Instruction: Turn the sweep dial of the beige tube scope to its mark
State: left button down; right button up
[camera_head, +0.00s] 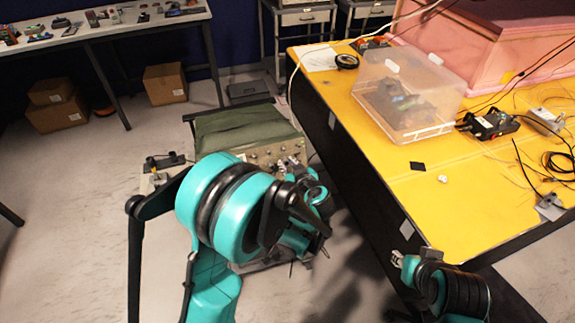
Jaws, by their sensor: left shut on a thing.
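The beige tube scope (262,155) stands low on a cart in the middle of the view, with a dark green cover on top. Its front panel carries several knobs and faces the lower right. My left arm reaches over from the left and hides much of the panel. My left gripper (293,167) is at the panel's right part, shut on what appears to be the sweep dial. The dial and its mark are hidden or too small to make out. My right gripper (405,259) is at the lower right, beside the yellow table's edge and apart from the scope; its jaws are unclear.
A yellow table (385,180) fills the right, holding a clear plastic box (409,92), cables, small devices and a pink foam enclosure (520,45). A bench with small items stands at the back left, cardboard boxes (166,84) on the floor. The floor left of the scope is mostly clear.

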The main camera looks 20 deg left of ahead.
pick_arm(q)
jog(key=shift+n+b, duration=0.35)
jog(key=shift+n, duration=1.55)
jog(key=c, duration=1.7)
grip_release()
jog(key=shift+s, duration=0.1)
jog(key=v, duration=1.2)
jog(key=shift+a, duration=0.15)
